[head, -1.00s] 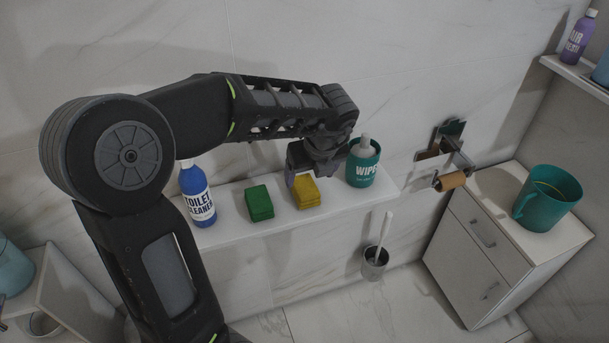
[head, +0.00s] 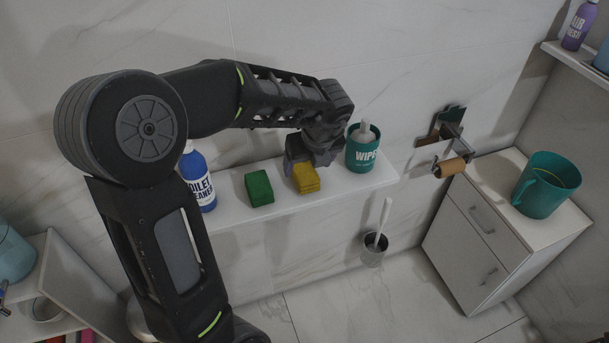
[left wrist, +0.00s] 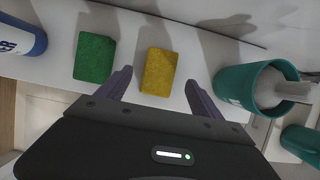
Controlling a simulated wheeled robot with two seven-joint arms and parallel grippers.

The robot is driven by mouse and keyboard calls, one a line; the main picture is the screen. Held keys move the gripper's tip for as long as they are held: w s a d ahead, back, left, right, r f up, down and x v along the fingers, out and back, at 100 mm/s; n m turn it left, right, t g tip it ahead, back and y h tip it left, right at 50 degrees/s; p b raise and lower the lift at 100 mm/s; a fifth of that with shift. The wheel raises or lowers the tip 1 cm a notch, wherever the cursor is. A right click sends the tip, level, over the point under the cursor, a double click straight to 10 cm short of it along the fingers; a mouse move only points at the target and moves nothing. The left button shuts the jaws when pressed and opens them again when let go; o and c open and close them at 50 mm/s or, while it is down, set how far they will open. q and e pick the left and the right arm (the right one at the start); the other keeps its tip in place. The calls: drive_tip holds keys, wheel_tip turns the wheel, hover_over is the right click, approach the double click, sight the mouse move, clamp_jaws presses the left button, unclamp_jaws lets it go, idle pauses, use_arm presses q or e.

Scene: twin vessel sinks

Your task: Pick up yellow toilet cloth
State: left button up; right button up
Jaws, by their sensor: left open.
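The yellow toilet cloth (head: 306,179) is a folded block lying on the white wall shelf, between a green cloth and a teal wipes container. It also shows in the left wrist view (left wrist: 159,72), ahead of and between my open fingers. My left gripper (head: 303,168) is at the cloth, just behind and above it in the head view. In the left wrist view its two purple-grey fingers (left wrist: 160,90) are spread, with the yellow cloth between and slightly beyond them and nothing held. The gap between fingers and cloth is hard to judge. My right gripper is not in view.
A green cloth (head: 259,188) lies to the left on the shelf (head: 235,228), beside a blue toilet cleaner bottle (head: 197,178). The teal wipes container (head: 362,152) stands close on the right. A toilet brush (head: 378,240) is below, and a cabinet (head: 480,240) stands at right.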

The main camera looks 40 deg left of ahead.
sight(305, 170)
use_arm(q)
drive_tip(key=x, duration=0.5)
drive_tip(key=shift+s, duration=0.1)
drive_tip(key=shift+c, duration=0.2)
drive_tip(key=shift+r, duration=0.1)
drive_tip(key=c, duration=1.4)
drive_tip(key=shift+r, duration=0.1)
wheel_tip(305, 170, up, 10)
drive_tip(key=shift+f+p, duration=0.1)
drive_tip(key=shift+p, duration=0.25)
